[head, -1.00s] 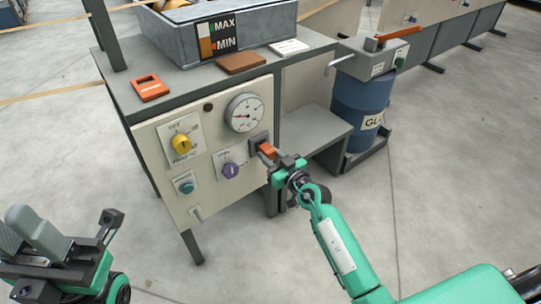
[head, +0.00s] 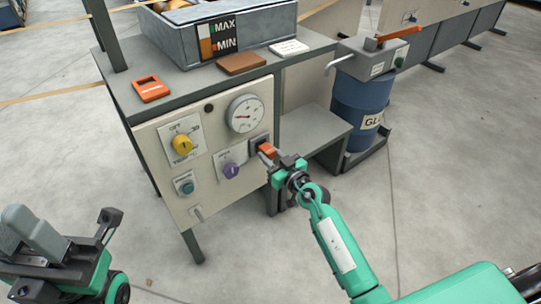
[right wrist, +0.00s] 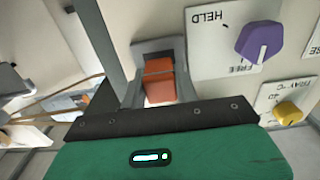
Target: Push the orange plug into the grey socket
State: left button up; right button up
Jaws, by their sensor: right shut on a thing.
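The orange plug (head: 267,149) is at the right edge of the panel front, at the mouth of the dark grey socket (head: 255,141). My right gripper (head: 272,157) is shut on the plug from the front right. In the right wrist view the plug (right wrist: 160,82) shows between the two grey fingers, with the socket frame (right wrist: 155,45) right behind it. How deep the plug sits cannot be told. My left gripper (head: 75,235) is at the lower left, far from the panel; its jaw state is unclear.
The panel bears a gauge (head: 245,114), a yellow knob (head: 182,144), a purple knob (head: 231,171) and a teal button (head: 185,186). The purple knob is close to the socket. A blue drum (head: 358,105) stands at the right. The floor in front is clear.

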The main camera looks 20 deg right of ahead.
jog(key=shift+p, duration=0.5)
dwell(0.6)
jog(key=shift+p, duration=0.35)
jog(key=shift+w+a, duration=0.2)
jog(key=shift+w, duration=0.25)
dwell(0.3)
jog(key=o, duration=1)
